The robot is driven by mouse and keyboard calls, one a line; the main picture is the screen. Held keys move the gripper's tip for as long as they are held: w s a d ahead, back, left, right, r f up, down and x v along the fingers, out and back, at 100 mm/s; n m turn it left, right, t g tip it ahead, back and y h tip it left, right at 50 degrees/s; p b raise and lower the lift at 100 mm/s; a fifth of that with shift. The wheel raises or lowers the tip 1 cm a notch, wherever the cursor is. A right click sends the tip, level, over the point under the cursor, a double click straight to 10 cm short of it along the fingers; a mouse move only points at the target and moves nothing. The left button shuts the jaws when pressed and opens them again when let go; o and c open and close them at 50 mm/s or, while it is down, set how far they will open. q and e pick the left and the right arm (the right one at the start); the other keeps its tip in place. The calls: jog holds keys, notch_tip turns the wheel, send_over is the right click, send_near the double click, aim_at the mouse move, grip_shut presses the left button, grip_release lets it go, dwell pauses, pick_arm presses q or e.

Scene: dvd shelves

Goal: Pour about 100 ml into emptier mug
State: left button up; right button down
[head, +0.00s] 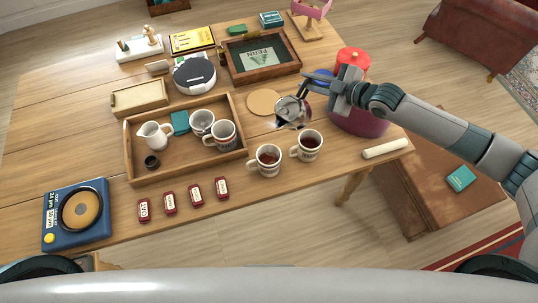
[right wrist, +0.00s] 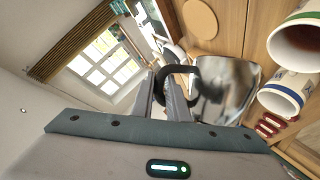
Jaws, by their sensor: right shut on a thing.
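My right gripper (head: 322,92) is shut on the dark handle (right wrist: 178,76) of a shiny metal jug (head: 292,112). The jug (right wrist: 228,88) is held just behind two white mugs with dark brown drink inside. The left mug (head: 264,166) is nearer the table's front edge; the right mug (head: 304,153) is just below the jug in the head view. I cannot tell surely which holds less. In the right wrist view two mugs (right wrist: 294,72) (right wrist: 286,95) show at the right. No stream of liquid shows. My left gripper is out of view.
A wooden tray (head: 137,178) left of the mugs holds a white jug (head: 153,136), two more mugs and a teal item. Several small red boxes (head: 194,193) lie in front. A dark red pot (head: 360,120) stands right, and a round board (head: 263,102) lies behind.

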jog(key=shift+r, duration=0.1)
dwell(0.3)
jog(key=shift+w+d+f, duration=0.1)
jog(key=shift+w+f, duration=0.05)
jog(key=shift+f, duration=0.15)
jog(key=shift+w+d+f+b, duration=0.15)
jog(key=shift+w+f+b, duration=0.2)
jog(key=shift+b, duration=0.8)
jog(key=shift+w+d+f+m+b, duration=0.1)
jog(key=shift+w+d+m+b, duration=0.05)
jog(key=shift+m+b, duration=0.3)
jog(key=shift+g, duration=0.3)
